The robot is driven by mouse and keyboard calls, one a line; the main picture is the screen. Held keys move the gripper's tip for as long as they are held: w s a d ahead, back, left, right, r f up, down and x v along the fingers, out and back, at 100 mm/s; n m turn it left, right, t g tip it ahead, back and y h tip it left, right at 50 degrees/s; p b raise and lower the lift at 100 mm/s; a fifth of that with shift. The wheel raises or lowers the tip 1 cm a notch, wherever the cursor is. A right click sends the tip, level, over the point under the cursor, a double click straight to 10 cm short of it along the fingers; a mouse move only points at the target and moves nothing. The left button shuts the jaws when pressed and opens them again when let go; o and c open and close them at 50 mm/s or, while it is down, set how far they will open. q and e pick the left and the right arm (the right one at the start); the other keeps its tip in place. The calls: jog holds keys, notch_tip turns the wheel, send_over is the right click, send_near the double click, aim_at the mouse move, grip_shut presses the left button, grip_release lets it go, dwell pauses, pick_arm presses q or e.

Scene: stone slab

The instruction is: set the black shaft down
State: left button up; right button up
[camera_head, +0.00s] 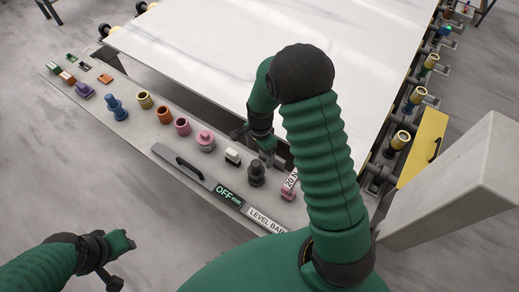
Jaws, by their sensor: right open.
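A black stepped shaft (256,174) stands upright on the grey bench, near its front edge. My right gripper (258,150) is open, just behind and above the shaft in the picture. I see no part of the shaft between its fingers, though the view is small and dark there. My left gripper (121,258) hangs at the lower left, off the bench, with its fingers apart and nothing between them.
A row of coloured parts stands on the bench, among them a blue piece (117,108), a pink piece (205,141) and a white block (233,156). A large white slab (230,50) lies behind.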

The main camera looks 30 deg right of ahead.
jog(key=s+a+r+n+t, duration=0.2)
jog(key=s+a+r+n, duration=0.6)
jog(key=n, duration=0.8)
notch_tip(320, 180, up, 3)
jog(key=shift+s+f+n+t+b, duration=0.1)
jog(key=shift+s+n+t+b, duration=0.25)
jog(key=shift+s, duration=0.75)
jog(key=shift+d, duration=0.2)
